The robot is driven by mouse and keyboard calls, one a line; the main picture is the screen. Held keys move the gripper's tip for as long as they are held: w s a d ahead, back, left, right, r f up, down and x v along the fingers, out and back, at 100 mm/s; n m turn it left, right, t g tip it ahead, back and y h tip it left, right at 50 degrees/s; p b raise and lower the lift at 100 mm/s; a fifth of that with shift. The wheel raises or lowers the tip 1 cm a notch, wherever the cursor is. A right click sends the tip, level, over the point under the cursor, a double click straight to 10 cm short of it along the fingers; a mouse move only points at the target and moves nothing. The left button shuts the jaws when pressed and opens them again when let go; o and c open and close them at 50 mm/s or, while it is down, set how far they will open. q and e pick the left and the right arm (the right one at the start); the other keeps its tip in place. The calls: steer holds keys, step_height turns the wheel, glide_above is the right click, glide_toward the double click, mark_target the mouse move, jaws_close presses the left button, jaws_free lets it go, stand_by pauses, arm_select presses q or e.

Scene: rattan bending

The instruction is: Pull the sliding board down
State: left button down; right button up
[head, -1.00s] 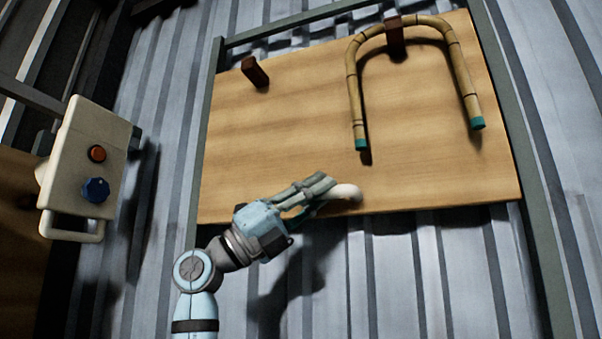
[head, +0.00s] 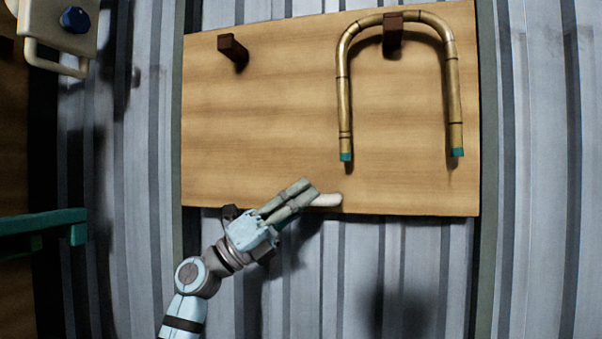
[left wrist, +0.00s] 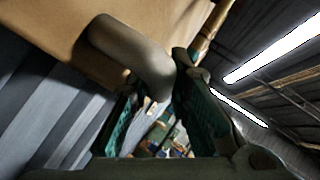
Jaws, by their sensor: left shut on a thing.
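The sliding board (head: 270,120) is a light wooden panel in a grey metal frame on the corrugated wall in the head view; its face also shows in the left wrist view (left wrist: 60,22). A pale handle (head: 328,200) sits near the board's lower edge, and its curved bar is large in the left wrist view (left wrist: 125,45). My left gripper (head: 302,196) is shut on the handle, with its fingers around it. The handle's far end is hidden behind the fingers. My right gripper is not in view.
A bent rattan piece (head: 343,90) with teal ends hangs from a dark peg (head: 392,32) on the board. A second peg (head: 232,46) is bare. A control box with a blue knob (head: 75,19) is at upper left. A green bar (head: 40,222) is below it.

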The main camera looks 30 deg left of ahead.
arm_select(q)
step_height(320, 180, down, 22)
steer(key=b, duration=1.2)
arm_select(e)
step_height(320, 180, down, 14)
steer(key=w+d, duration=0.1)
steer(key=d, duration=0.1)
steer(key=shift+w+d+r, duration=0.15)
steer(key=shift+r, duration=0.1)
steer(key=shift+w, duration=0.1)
arm_select(q)
steer(key=c, duration=1.8)
jaws_free()
steer(key=v, duration=1.2)
steer(key=shift+r, duration=0.15)
steer(key=shift+a, duration=0.1)
